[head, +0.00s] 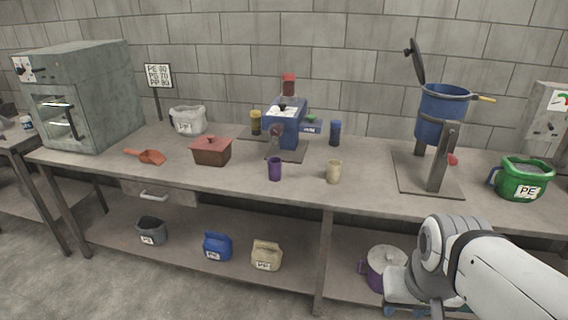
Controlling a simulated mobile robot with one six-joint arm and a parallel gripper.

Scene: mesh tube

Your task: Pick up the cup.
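Two cups stand upright near the front edge of the bench, one beside the other with a gap between them. One is a purple cup (275,169), left of the middle. The other is a beige cup (333,172), to its right. Both are free-standing with nothing touching them. My white arm shows at the lower right, in front of the bench and well away from both cups. I cannot make out my gripper's fingers in this view.
The bench (370,190) has clear room around the cups. A brown lidded box (211,151) stands left, a blue machine (285,128) behind, a blue vessel on a stand (442,112) right. A green bucket (523,180) stands far right. Bags and a pot (386,268) are below.

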